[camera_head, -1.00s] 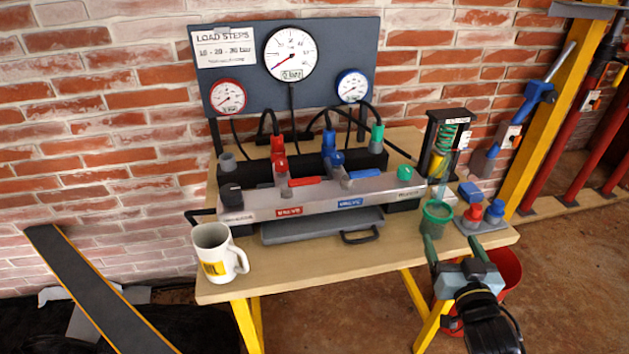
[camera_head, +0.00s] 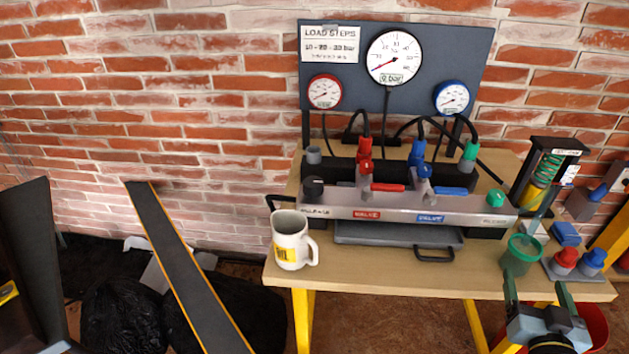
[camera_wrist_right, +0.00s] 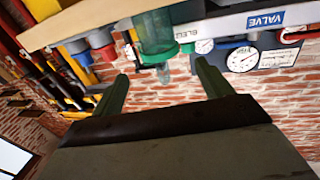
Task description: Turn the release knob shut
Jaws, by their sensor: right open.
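The manifold block (camera_head: 395,206) lies along the bench under the gauge board. At its left end is a black knob (camera_head: 314,187) above a small label that looks like RELEASE. At its right end is a green knob (camera_head: 496,198) above a BLEED label. My right gripper (camera_head: 538,290) is open and empty at the bench's front right edge, just in front of a green cup (camera_head: 521,253). It is well to the right of the black knob. In the right wrist view the open fingers (camera_wrist_right: 160,72) are below the upside-down green cup. My left gripper is not seen.
A white mug (camera_head: 289,243) stands at the bench's front left corner, near the black knob. Red (camera_head: 388,187) and blue (camera_head: 451,190) valve levers are between the knobs. A grey tray (camera_head: 380,234) with a black handle sits before the block. Hoses rise behind.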

